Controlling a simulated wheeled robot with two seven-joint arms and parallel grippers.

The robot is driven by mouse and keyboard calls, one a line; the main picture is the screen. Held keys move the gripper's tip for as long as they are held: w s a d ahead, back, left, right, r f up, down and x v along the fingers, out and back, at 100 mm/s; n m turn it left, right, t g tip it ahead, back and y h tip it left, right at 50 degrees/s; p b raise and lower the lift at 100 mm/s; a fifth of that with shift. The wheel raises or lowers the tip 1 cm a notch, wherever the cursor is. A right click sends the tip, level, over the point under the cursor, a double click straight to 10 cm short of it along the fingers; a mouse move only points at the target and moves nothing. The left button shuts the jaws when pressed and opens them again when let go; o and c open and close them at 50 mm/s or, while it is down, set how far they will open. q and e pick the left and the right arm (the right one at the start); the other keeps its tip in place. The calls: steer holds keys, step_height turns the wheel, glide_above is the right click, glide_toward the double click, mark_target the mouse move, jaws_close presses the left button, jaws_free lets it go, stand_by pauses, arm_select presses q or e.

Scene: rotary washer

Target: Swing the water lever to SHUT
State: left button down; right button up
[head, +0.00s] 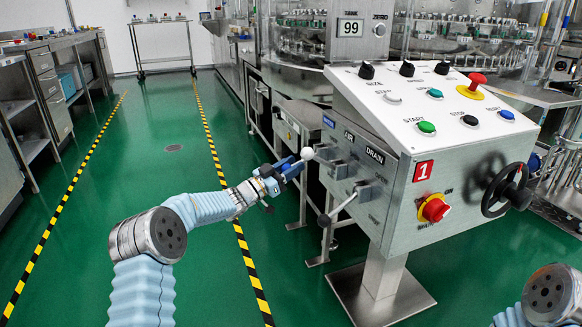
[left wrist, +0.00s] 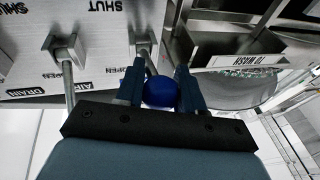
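The water lever is the one with the blue knob (left wrist: 160,92), on the left side of the grey control box (head: 400,170). Its mount (head: 327,152) is under the blue label in the head view. My left gripper (head: 288,168) reaches it from the left. In the left wrist view, its two dark blue fingers (left wrist: 160,88) sit on either side of the blue knob, with no clear gap. The lever's rod sticks outward from the panel beside the printed OPEN; SHUT is printed farther off. My right gripper is out of view.
The air lever's white knob (head: 307,153) is very close to my left gripper. The drain lever's dark knob (head: 323,220) hangs lower and nearer. A black handwheel (head: 507,190) and red switch (head: 434,208) are on the box's front. Green floor to the left is clear.

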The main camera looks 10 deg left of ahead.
arm_select(q)
steer(key=c, duration=0.7)
jaws_free()
steer(key=shift+w, duration=0.15)
steer(key=p+v, duration=0.1)
steer(key=v, duration=1.2)
steer(key=shift+s+a+f, duration=0.2)
steer(key=shift+s, duration=0.1)
